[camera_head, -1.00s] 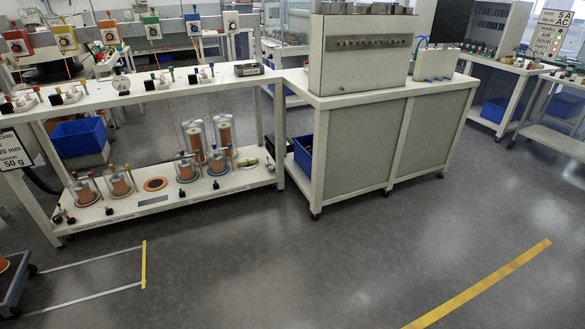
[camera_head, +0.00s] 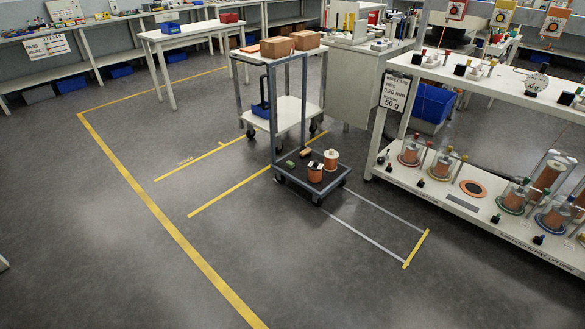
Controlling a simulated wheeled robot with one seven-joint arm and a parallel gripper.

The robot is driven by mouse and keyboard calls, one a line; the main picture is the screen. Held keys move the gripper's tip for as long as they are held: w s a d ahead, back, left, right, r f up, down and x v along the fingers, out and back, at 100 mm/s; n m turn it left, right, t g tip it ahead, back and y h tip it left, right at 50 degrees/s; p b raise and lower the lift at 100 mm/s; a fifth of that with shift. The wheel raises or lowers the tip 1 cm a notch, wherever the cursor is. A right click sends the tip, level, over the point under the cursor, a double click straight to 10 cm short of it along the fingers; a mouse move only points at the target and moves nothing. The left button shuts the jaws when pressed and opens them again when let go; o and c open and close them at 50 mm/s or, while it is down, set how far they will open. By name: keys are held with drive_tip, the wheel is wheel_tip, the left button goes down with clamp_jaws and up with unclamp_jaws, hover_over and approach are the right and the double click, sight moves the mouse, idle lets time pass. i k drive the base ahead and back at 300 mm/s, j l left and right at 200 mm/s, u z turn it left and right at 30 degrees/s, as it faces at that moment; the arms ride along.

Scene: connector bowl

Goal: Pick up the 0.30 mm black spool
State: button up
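Two copper-coloured spools stand on the low deck of a small dark cart (camera_head: 327,193) in the middle of the view. The front spool (camera_head: 315,175) seems to have a dark top with a pale patch. The spool behind it to the right (camera_head: 331,161) has a cream top. No 0.30 mm marking is readable on either. More copper spools, such as one in a clear holder (camera_head: 411,153), sit on the lower shelf of the white bench at right. My gripper is not in view.
Small green and tan items lie on the cart deck. A white trolley (camera_head: 297,115) with cardboard boxes (camera_head: 276,47) stands behind it. The white bench (camera_head: 480,92) fills the right side. The floor in front and left is clear, with yellow lines (camera_head: 190,250).

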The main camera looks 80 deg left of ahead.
sight(316, 167)
drive_tip(key=j+u, duration=0.1)
drive_tip(key=u, duration=2.3)
drive_tip(key=i+j+u, duration=0.25)
drive_tip(key=i, duration=1.4)
drive_tip(key=i+l+u, duration=0.25)
drive_tip(key=i, duration=1.4)
